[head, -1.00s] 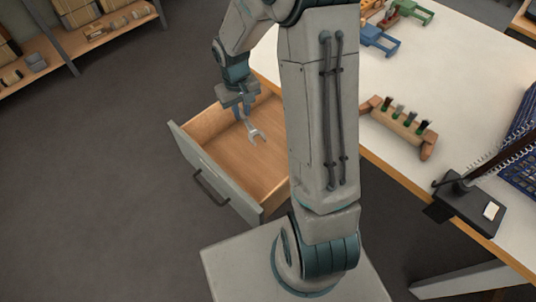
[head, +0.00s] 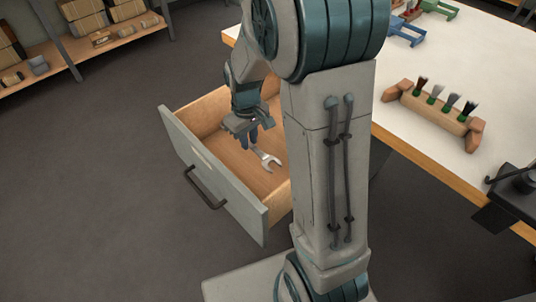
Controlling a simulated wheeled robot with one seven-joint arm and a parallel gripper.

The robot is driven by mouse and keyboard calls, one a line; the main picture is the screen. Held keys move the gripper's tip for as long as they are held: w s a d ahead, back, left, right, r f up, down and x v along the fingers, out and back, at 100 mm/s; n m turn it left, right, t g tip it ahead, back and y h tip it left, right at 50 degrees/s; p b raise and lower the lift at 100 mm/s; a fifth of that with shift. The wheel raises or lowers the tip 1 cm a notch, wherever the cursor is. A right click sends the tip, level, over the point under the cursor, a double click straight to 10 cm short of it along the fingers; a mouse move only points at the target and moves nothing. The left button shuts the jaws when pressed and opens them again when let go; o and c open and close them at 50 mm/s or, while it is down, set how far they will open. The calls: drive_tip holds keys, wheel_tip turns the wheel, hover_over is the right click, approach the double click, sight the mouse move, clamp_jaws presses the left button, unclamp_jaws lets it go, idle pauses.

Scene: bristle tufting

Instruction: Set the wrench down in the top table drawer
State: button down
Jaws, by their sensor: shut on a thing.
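The top table drawer (head: 233,188) is pulled open at the left side of the table. It has a grey front, a dark handle and a bare wooden inside. My gripper (head: 250,140) points down inside the drawer's outline and is shut on the wrench. The silver wrench (head: 266,160) slants down to the right from the fingers, with its open jaw end lowest. It is over the drawer's floor; I cannot tell whether it touches the floor. The wrench's other end is hidden by my gripper. My arm hides the drawer's right part.
The white table (head: 400,62) fills the right. On it stand a wooden rack with several small brushes (head: 437,91), a black device (head: 520,190) and coloured clamp-like items (head: 405,32). Shelves with boxes (head: 100,18) stand at the back left. The grey floor at left is clear.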

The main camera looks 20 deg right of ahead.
sight(251, 166)
wheel_tip(251, 166, down, 9)
drive_tip(key=shift+f+b, duration=0.1)
drive_tip(key=shift+b, duration=1.15)
drive_tip(key=shift+f, duration=0.2)
drive_tip(key=c, duration=1.3)
unclamp_jaws()
drive_tip(key=shift+r, duration=0.1)
